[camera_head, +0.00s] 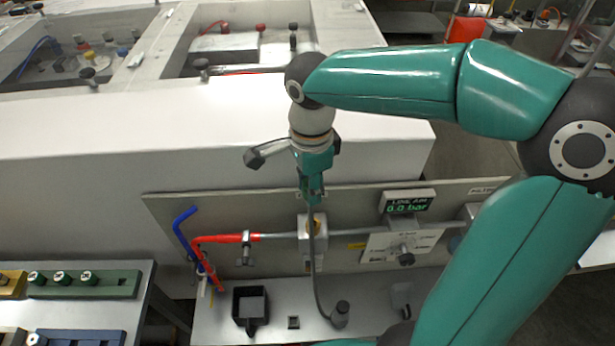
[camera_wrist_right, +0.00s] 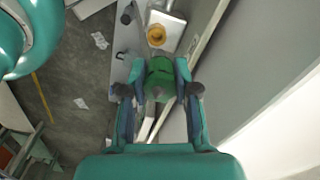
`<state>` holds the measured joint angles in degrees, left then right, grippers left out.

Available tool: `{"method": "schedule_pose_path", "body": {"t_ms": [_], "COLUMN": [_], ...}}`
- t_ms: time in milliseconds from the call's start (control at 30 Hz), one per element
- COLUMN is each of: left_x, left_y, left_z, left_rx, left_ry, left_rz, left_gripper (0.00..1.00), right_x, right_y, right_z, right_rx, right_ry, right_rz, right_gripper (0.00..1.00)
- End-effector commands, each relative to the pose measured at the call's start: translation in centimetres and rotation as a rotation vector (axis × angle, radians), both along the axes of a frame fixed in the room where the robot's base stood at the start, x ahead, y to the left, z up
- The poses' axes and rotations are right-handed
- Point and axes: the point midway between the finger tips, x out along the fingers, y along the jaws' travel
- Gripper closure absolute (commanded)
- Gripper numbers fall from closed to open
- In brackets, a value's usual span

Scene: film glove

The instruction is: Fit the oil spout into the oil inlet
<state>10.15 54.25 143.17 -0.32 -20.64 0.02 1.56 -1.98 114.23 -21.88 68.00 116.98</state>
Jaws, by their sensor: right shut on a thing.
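My right gripper (camera_head: 312,192) points down in front of the upright panel, and its fingers are shut on a green part, which I take to be the oil spout (camera_wrist_right: 160,82). In the wrist view this part sits between the two fingers of my right gripper (camera_wrist_right: 162,74). A thin grey hose (camera_head: 314,265) runs from below the gripper down to a grey cylinder (camera_head: 340,314) on the shelf. A metal block (camera_head: 304,240) stands behind the hose. The wrist view shows a yellow ring (camera_wrist_right: 156,35), likely the oil inlet, ahead of the green part with a visible gap. My left gripper is not in view.
A display (camera_head: 408,207) reading 0.0 bar and a regulator knob (camera_head: 406,258) are on the right. A black square holder (camera_head: 250,305) stands on the shelf. A white bench (camera_head: 90,155) rises behind.

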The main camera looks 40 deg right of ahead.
Motion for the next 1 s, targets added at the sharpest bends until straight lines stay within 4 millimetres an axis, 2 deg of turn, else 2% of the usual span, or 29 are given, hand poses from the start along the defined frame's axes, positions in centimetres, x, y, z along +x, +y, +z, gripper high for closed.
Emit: {"method": "schedule_pose_path", "body": {"t_ms": [267, 433, 1000], "left_x": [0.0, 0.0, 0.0], "left_y": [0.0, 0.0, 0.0], "left_z": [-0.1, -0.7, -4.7], "left_rx": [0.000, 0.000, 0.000], "left_ry": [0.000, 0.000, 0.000], "left_rz": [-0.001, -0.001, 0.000], "left_gripper": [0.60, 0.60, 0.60], "right_x": [-0.4, -0.4, -0.3], "right_y": [-0.4, -0.5, -0.4], "right_z": [-0.1, -0.8, -5.4], "right_rx": [0.001, 0.001, 0.001], "right_ry": [0.003, 0.003, 0.003], "right_rz": [-0.016, -0.017, -0.014], "right_gripper": [1.00, 1.00, 1.00]}}
